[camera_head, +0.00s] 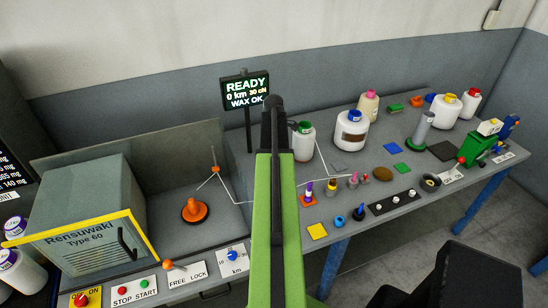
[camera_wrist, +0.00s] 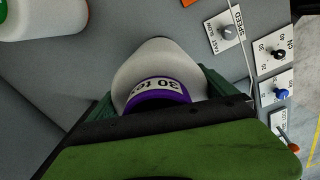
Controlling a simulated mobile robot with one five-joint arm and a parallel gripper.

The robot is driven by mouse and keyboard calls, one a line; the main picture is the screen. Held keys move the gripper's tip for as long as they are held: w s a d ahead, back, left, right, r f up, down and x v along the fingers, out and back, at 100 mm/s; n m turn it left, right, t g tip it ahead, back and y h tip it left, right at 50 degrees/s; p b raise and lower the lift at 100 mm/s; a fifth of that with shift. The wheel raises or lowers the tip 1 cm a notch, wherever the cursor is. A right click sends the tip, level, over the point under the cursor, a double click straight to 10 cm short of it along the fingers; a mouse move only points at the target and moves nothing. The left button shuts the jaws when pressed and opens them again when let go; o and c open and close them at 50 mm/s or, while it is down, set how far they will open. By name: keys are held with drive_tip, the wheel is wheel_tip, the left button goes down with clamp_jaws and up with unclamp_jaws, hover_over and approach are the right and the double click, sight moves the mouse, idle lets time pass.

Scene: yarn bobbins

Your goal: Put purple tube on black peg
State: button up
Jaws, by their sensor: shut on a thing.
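My gripper (camera_wrist: 160,92) is shut on a white yarn bobbin (camera_wrist: 158,62) with a purple tube (camera_wrist: 158,91), whose end carries a "30 tex" label. A finger shows on each side of it in the wrist view. In the head view my arm points away over the bench, with my gripper (camera_head: 275,125) near the sign; the held bobbin is hidden there. I cannot make out a black peg for certain. A black round piece with a pale centre (camera_head: 430,182) lies at the bench's right part, well apart from my gripper.
Several white bobbins stand at the back, one with a blue top (camera_head: 354,128) and one with a green top (camera_head: 304,141). An orange peg (camera_head: 195,209) stands left of my arm, beside a grey winder box (camera_head: 85,210). Small cones and switches crowd the front edge.

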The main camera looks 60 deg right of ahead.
drive_tip(key=shift+f+b, duration=2.1)
drive_tip(key=shift+f, duration=0.35)
drive_tip(key=shift+f+b, duration=0.25)
drive_tip(key=shift+b, duration=0.05)
drive_tip(key=o, duration=1.5)
wheel_tip(320, 180, up, 17)
drive_tip(key=p, duration=1.7)
drive_tip(key=shift+r, duration=0.2)
